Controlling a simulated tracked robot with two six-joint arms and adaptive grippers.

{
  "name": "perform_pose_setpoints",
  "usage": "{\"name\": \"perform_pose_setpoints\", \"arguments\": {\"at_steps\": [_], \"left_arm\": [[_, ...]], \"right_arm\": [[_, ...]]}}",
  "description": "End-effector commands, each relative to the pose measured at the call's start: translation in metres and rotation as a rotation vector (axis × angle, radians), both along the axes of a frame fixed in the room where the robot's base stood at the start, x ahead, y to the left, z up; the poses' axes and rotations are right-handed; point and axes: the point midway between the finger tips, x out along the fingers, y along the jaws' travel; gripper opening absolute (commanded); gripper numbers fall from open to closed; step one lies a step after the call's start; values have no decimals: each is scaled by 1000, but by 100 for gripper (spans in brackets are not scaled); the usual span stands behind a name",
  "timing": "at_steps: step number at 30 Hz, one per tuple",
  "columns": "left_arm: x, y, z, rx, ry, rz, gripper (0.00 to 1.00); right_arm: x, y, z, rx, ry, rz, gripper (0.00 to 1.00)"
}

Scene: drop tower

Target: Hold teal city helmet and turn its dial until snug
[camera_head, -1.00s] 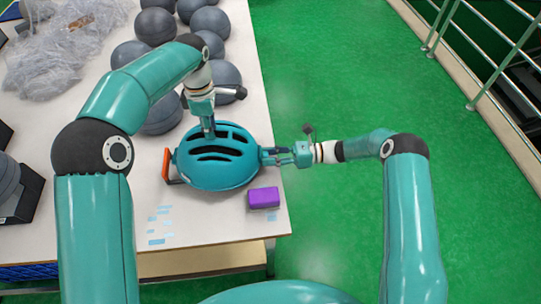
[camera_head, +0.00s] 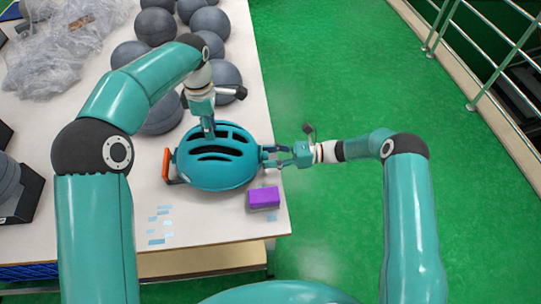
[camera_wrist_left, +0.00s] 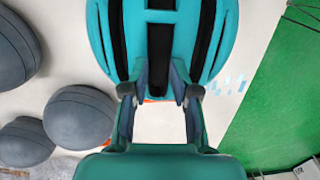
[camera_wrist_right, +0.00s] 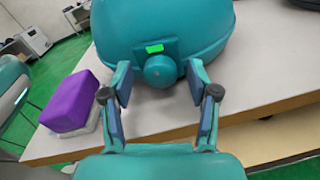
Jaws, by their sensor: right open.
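The teal city helmet (camera_head: 217,172) sits on the white table near its right edge, with dark vent slots on top. My left gripper (camera_wrist_left: 161,75) reaches down on it from above. Its fingers are drawn in against the shell around the middle vents; the tips are partly hidden in the slots. The round teal dial (camera_wrist_right: 160,71) sticks out of the helmet's right side, below a small bright green mark (camera_wrist_right: 154,48). My right gripper (camera_wrist_right: 160,85) is open, with one finger on each side of the dial and visible gaps to it.
A purple block (camera_head: 263,197) on a pale base stands close to the helmet, near the table edge. An orange part (camera_head: 166,165) is at the helmet's left. Several dark grey balls (camera_head: 159,115) and clear plastic wrap (camera_head: 70,50) lie farther back. The green floor at right is clear.

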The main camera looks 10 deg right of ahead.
Motion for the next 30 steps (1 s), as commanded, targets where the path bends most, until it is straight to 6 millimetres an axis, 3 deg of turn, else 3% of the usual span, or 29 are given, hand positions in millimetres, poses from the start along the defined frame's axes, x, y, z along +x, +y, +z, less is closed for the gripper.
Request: {"name": "perform_pose_setpoints", "arguments": {"at_steps": [5,21,30], "left_arm": [[-2,1,-6,6,13,-2,23],[-2,1,-6,6,13,-2,23],[-2,1,-6,5,14,-2,23]], "right_arm": [[-1,-15,0,0,-2,-3,60],[-11,-109,1,0,-1,-3,60],[-12,-120,2,0,0,0,60]]}}
